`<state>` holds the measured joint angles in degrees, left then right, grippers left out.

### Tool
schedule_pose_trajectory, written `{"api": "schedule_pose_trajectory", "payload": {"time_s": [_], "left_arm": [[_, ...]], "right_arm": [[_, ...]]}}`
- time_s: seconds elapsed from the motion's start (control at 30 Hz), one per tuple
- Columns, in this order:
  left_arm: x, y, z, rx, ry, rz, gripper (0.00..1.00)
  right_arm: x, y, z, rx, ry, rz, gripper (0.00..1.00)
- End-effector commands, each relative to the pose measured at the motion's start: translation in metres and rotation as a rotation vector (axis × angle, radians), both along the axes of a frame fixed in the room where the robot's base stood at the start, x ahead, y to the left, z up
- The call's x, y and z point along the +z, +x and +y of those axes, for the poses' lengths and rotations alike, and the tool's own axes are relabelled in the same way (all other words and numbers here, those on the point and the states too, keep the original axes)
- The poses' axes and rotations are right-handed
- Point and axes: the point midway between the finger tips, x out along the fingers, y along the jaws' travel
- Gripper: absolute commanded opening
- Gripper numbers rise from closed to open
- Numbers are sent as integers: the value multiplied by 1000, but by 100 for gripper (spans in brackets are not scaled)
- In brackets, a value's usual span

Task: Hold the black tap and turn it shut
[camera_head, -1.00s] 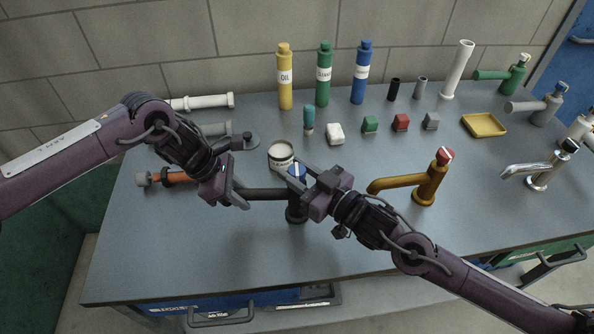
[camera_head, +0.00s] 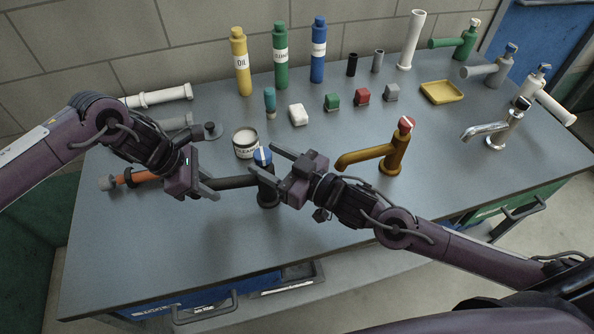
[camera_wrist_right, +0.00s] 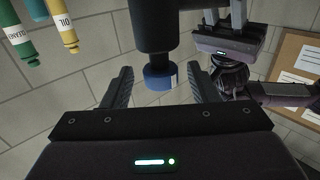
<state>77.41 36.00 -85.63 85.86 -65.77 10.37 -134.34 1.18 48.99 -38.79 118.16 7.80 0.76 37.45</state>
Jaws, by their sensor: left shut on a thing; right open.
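The black tap (camera_head: 266,196) stands near the front of the bench, with a spout reaching left and a blue handle (camera_head: 263,156) marked by a white stripe on top. My left gripper (camera_head: 207,188) is shut on the end of the spout; its hold also shows at the upper right of the right wrist view (camera_wrist_right: 225,25). My right gripper (camera_head: 269,159) is open at the right of the blue handle. In the right wrist view the blue handle (camera_wrist_right: 158,82) lies between the two spread fingers, apart from both.
A white tin (camera_head: 246,143) stands just behind the black tap. An orange-brown tap (camera_head: 392,155) with a red handle is to the right, near my right arm. Several bottles and small blocks line the back. The bench front is clear.

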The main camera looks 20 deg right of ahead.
Motion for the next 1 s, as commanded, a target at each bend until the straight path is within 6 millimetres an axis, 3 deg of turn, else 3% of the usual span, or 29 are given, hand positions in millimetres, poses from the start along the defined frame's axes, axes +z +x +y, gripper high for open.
{"api": "schedule_pose_trajectory", "payload": {"time_s": [0.4, 0.6, 0.97, 1.0], "left_arm": [[1, 1, 0, 0, -2, -2, 5], [1, 1, 0, 0, -2, -2, 5], [1, 1, 0, 0, -2, -2, 5], [1, 1, 0, 0, -2, -2, 27]], "right_arm": [[-2, -60, -50, 1, -4, 7, 54], [-1, -72, -61, 1, -2, 4, 54], [0, -75, -64, 0, 1, 1, 54], [0, -75, -64, 0, 1, 1, 54]]}}
